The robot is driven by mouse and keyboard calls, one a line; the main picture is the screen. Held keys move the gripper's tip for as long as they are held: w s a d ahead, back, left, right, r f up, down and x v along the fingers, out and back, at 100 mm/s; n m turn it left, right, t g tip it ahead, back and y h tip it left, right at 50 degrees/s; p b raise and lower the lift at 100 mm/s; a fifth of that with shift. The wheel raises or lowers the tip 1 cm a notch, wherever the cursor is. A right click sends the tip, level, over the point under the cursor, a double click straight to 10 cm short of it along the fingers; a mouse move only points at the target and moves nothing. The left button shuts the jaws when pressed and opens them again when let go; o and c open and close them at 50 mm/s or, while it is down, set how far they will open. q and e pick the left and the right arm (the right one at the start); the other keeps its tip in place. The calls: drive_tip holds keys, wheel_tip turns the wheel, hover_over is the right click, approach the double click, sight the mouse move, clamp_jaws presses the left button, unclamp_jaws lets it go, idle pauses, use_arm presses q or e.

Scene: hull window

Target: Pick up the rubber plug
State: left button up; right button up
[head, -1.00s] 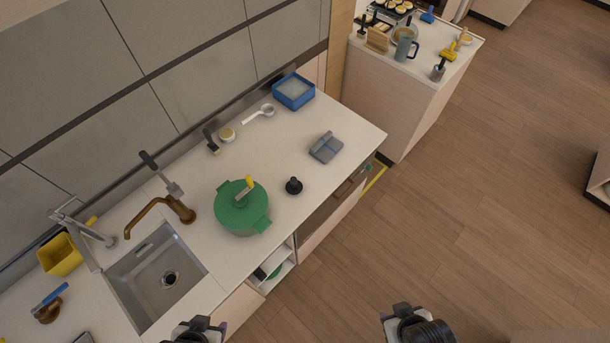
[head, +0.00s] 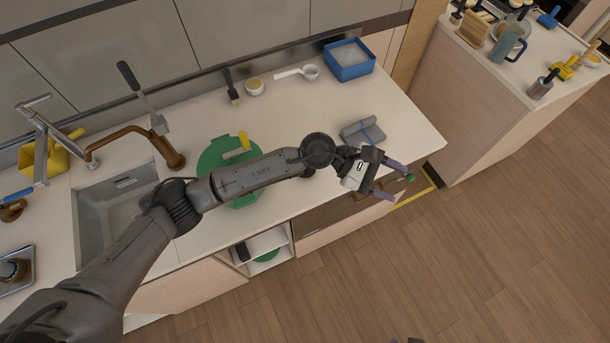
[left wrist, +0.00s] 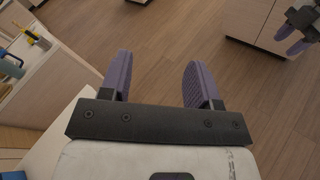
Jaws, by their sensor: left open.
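The rubber plug seems to be the small black knobbed piece (head: 307,173) on the white counter, right of the green pot. My left arm passes over it in the head view, so only a dark bit shows at the arm's lower edge. My left gripper (head: 400,186) is open and empty, with its purple fingers pointing right past the counter's front edge. In the left wrist view the same gripper (left wrist: 157,65) has nothing between its fingers, only floor beyond. My right gripper (left wrist: 290,41) shows small at the upper right of that view; its opening is unclear.
The green pot (head: 213,158) stands left of the plug, partly under my arm. A grey tray-like piece (head: 362,131) lies behind my left wrist. A blue bin (head: 349,72) and a white ladle (head: 298,73) are near the wall. The sink (head: 112,212) is at left.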

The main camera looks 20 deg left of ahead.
use_arm(q)
drive_tip(key=w+a+f+m+y+b, duration=0.4)
drive_tip(key=w+a+f+m+y, duration=0.3)
drive_tip(key=a+f+y, duration=0.3)
drive_tip(key=w+a+m+y+b, duration=0.25)
drive_tip(key=w+a+y, duration=0.2)
drive_tip(key=a, duration=0.75)
drive_tip(key=shift+n+y, duration=0.45)
drive_tip(key=shift+y, duration=0.1)
drive_tip(key=f, duration=0.6)
drive_tip(key=shift+s+a+f, duration=0.1)
drive_tip(key=shift+s, duration=0.15)
drive_tip(key=shift+f, duration=0.75)
use_arm(e)
wheel_tip(320, 180, down, 8)
drive_tip(key=shift+w, duration=0.2)
use_arm(q)
drive_tip(key=f, duration=0.4)
drive_tip(key=shift+s+a+f+p, duration=0.25)
drive_tip(key=shift+s+a+p, duration=0.05)
drive_tip(key=shift+s+p, duration=0.05)
drive_tip(key=shift+f, duration=0.25)
use_arm(e)
drive_tip(key=shift+d+r, duration=0.2)
drive_tip(key=shift+r, duration=0.05)
use_arm(q)
drive_tip(key=shift+c, duration=0.3)
drive_tip(key=c, duration=1)
use_arm(e)
drive_tip(key=shift+a, duration=0.1)
